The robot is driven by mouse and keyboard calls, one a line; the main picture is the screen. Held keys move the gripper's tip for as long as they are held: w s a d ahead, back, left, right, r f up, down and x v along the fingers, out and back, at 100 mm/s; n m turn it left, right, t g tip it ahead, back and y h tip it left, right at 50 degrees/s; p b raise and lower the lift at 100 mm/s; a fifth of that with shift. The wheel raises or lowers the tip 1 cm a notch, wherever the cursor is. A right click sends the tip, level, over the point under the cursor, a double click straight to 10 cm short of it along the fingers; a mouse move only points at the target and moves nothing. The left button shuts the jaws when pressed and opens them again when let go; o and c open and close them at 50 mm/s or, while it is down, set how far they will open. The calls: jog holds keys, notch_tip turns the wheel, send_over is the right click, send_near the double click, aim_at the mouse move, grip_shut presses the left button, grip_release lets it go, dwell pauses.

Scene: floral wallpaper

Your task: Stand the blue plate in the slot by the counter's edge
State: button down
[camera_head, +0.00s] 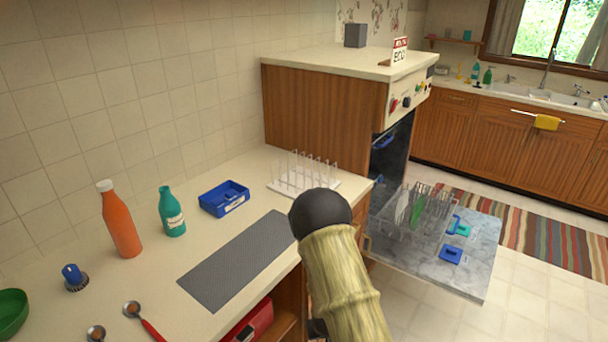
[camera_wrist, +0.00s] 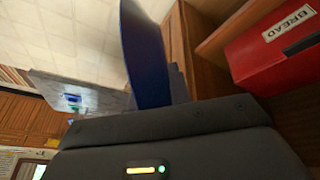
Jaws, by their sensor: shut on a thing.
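The blue plate (camera_wrist: 148,55) shows in the wrist view, seen nearly edge-on and rising from the far edge of my gripper (camera_wrist: 160,104). My gripper is shut on it, but the fingertips are not clearly visible. In the head view my own arm hides the plate and the gripper. A white rack (camera_head: 290,190) with several upright prongs stands on the counter (camera_head: 150,285), close to the counter's right edge. Its slots look empty, and the plate is apart from it.
A grey mat (camera_head: 236,262), blue tray (camera_head: 212,206), teal bottle (camera_head: 172,214) and orange bottle (camera_head: 121,222) are on the counter. An open dishwasher door (camera_head: 475,270) with a wire basket lies right of it. A red bread box (camera_wrist: 275,55) sits on a shelf below.

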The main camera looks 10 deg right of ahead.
jog(key=shift+f, duration=0.1)
jog(key=s+f+p, duration=0.1)
jog(key=f+p, duration=0.1)
jog(key=s+f+p, duration=0.1)
jog(key=f+p, duration=0.1)
jog(key=s+f+p, duration=0.1)
jog(key=f+p, duration=0.1)
jog(key=shift+s+f, duration=0.25)
jog(key=shift+f, duration=0.15)
jog(key=shift+s+f, duration=0.15)
